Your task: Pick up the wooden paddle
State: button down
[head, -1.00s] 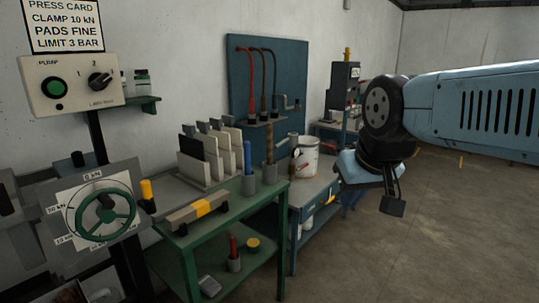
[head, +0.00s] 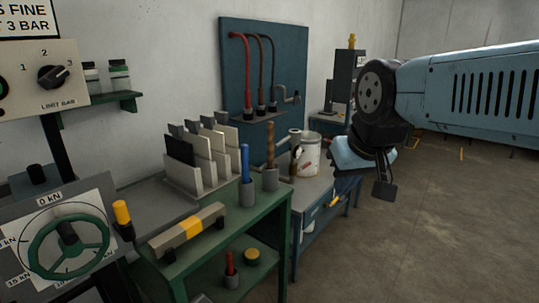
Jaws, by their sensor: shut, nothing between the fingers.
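A brown wooden stick (head: 270,146), which looks like the paddle, stands upright in a grey cup (head: 270,180) near the back right corner of the green bench (head: 225,248). Its lower end is hidden in the cup. A blue stick (head: 246,162) stands in another grey cup (head: 247,192) just to its left. My gripper (head: 384,191) hangs from my arm to the right of the bench, pointing down, well apart from the stick. It is shut and empty.
A blue table (head: 318,188) behind the bench carries a white bucket (head: 306,155). A rack of pale plates (head: 183,177) and a grey bar with a yellow band (head: 188,231) sit on the green bench. A handwheel panel (head: 65,240) stands at left. The floor at right (head: 440,230) is clear.

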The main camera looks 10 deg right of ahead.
aim_at(271, 125)
jog(key=z, duration=0.1)
jog(key=i, duration=0.25)
jog(key=u, duration=0.2)
jog(key=k, duration=1.3)
jog(key=u, duration=0.35)
jog(key=i, duration=1.8)
jog(key=z, duration=1.05)
jog(key=i, duration=0.25)
jog(key=u, duration=0.45)
